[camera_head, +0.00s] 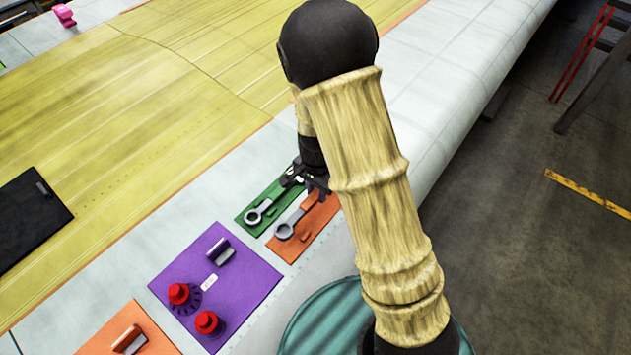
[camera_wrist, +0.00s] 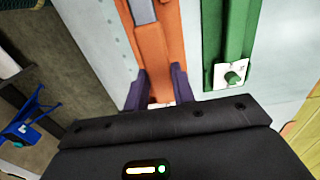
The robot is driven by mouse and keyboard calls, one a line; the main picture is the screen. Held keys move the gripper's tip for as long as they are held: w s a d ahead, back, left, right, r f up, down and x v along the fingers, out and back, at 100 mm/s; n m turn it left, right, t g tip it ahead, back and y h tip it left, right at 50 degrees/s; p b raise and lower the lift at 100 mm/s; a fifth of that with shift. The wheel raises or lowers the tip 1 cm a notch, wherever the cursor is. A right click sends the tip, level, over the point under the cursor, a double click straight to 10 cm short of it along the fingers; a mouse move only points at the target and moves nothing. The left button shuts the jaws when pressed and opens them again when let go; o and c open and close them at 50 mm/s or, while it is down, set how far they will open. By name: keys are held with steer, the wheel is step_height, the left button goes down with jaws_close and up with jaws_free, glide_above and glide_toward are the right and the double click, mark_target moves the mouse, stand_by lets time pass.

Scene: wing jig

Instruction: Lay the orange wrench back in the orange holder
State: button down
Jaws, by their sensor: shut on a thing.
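The orange holder (camera_head: 311,229) lies on the pale wing surface, left of my arm in the head view. The wrench's grey shaft (camera_wrist: 143,10) shows at the top. My gripper is shut on the wrench, though the contact itself is mostly hidden. Whether the wrench is fully seated cannot be told.
A purple mat (camera_head: 240,280) with red-topped parts (camera_head: 179,293) lies nearby. The wing edge drops to the floor at right.

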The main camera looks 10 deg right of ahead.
mark_target(317, 212)
steer(key=shift+s+r, duration=0.1)
steer(key=shift+s, duration=0.1)
steer(key=shift+w+f+b, duration=0.15)
steer(key=shift+f+b, duration=0.35)
steer(key=shift+f, duration=0.1)
step_height(317, 212, down, 5)
steer(key=b, duration=0.4)
steer(key=shift+r, duration=0.2)
steer(key=shift+f+b, duration=0.35)
steer(key=shift+f, duration=0.25)
steer(key=c, duration=1.1)
jaws_free()
step_height(317, 212, up, 18)
steer(key=b, duration=0.2)
steer(key=shift+f, duration=0.25)
